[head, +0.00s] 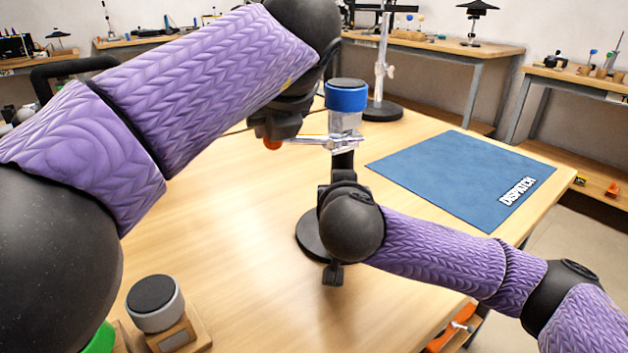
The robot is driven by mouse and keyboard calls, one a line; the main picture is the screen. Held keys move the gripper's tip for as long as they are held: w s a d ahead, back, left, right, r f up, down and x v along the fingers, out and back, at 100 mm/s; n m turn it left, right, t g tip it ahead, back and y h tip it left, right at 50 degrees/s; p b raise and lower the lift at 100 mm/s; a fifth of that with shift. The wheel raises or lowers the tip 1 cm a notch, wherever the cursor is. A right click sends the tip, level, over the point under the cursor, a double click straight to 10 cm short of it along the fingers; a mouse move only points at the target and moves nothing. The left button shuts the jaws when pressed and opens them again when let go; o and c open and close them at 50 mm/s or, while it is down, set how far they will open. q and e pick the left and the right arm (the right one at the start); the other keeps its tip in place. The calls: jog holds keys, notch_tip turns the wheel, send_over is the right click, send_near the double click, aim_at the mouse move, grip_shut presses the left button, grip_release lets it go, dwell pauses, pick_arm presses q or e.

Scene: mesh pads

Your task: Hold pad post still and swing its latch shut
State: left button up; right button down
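The pad post stands in the middle of the head view, with a black pad in a blue collar (347,97) at its top and a clear or silvery section below. A thin silvery bar (312,140), perhaps the latch, reaches left from this section. My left gripper (274,132) is at the bar's left end, by a small orange piece (272,144); I cannot tell whether it touches or grips either. My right gripper (338,182) is at the dark lower stem, below the silvery section. My wrist hides its fingers and much of the stem. A round black base (310,238) shows below.
A blue mat marked DISPATCH (450,175) lies on the table's right. A grey cylinder with a black top (155,303) sits on a wooden block at front left. A pole stand with a black base (382,111) is behind the post. The table's left middle is clear.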

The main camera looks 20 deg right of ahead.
pick_arm(q)
jog(key=shift+s, duration=0.1)
grip_shut()
pick_arm(e)
jog(key=shift+f, duration=0.25)
pick_arm(q)
jog(key=shift+s, duration=0.8)
jog(key=shift+s+a, duration=0.25)
jog(key=shift+s, duration=0.65)
jog(key=s, duration=0.2)
jog(key=shift+s+d, duration=0.35)
